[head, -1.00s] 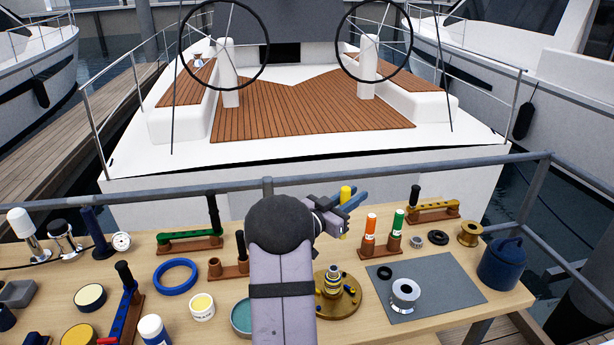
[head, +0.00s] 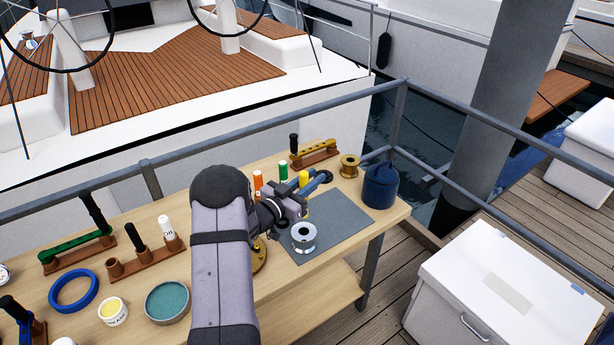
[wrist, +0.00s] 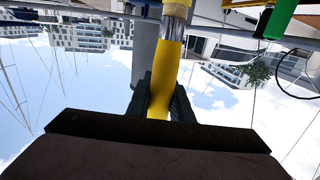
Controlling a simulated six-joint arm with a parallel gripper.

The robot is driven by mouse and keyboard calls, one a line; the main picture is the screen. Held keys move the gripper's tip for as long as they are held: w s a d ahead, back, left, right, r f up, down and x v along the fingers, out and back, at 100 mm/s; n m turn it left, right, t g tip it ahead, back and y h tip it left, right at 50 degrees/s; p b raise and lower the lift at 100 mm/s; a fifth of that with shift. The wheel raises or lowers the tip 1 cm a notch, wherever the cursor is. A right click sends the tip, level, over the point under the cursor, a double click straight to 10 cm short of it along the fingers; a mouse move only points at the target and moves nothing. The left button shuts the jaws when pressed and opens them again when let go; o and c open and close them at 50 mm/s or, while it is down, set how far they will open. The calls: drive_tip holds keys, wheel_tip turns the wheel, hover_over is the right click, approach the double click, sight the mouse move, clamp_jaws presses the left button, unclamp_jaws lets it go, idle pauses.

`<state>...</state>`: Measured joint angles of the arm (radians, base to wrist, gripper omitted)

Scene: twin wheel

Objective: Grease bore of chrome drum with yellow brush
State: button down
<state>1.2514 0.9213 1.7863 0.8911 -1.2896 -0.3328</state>
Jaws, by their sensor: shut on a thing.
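My gripper (head: 304,190) is shut on the yellow brush (head: 304,178), held upright above the grey mat. In the wrist view the brush's yellow handle (wrist: 163,80) runs up between my two dark fingers, with a metal ferrule beyond it and a pale end cut by the top edge. The chrome drum (head: 303,238) stands on the grey mat (head: 345,222), its dark bore facing up. The brush is above and behind the drum in the head view, apart from it. The brush's lower end is hidden by my gripper.
Orange (head: 258,184) and green (head: 283,172) handles stand left of my gripper. A yellow-filled tub (head: 112,312), teal tin (head: 167,302) and blue ring (head: 74,291) lie left. The mat's right part is clear.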

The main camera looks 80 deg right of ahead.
drive_tip(key=shift+w+f+b, duration=0.1)
drive_tip(key=shift+b, duration=0.2)
drive_tip(key=shift+f+b, duration=2.3)
drive_tip(key=shift+f, duration=0.15)
drive_tip(key=shift+f+b, duration=0.55)
drive_tip(key=shift+b, duration=0.05)
drive_tip(key=shift+f+b, duration=2.35)
drive_tip(key=shift+f, duration=0.4)
drive_tip(key=shift+r, duration=0.2)
